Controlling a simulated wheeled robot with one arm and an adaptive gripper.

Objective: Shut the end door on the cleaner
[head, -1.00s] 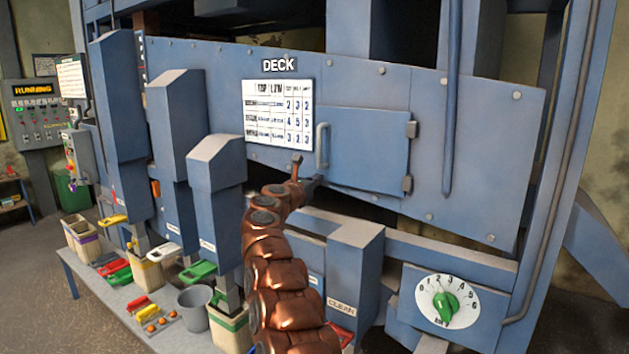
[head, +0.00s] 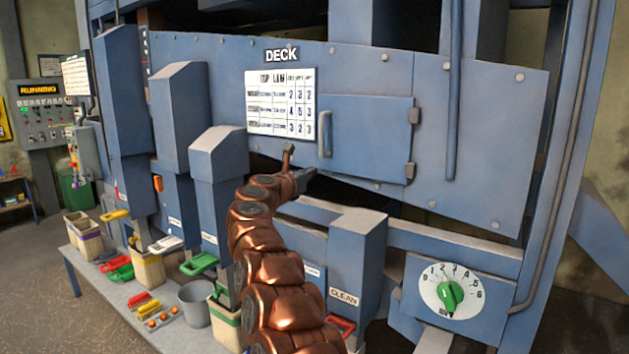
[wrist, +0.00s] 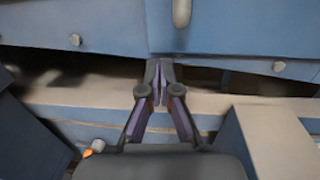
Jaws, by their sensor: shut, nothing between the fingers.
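The end door (head: 370,138) is a blue rectangular panel on the cleaner's side (head: 470,140), with hinges on its right edge and a grey vertical handle (head: 325,135) on its left. It looks flush or nearly flush with the panel; I cannot tell whether a small gap is left. My gripper (head: 309,174) is shut and empty, just below the door's lower left corner and apart from the handle. In the wrist view, the closed fingertips (wrist: 159,65) lie below the handle's lower end (wrist: 182,14) and near the door's lower edge (wrist: 225,40).
A blue chute marked CLEAN (head: 358,240) and a pale horizontal beam (head: 440,240) stand below the door. Several spouts, bins and scoops line the left, by a low bench (head: 120,300). A green dial (head: 450,296) is at lower right. A dark gap runs under the cleaner.

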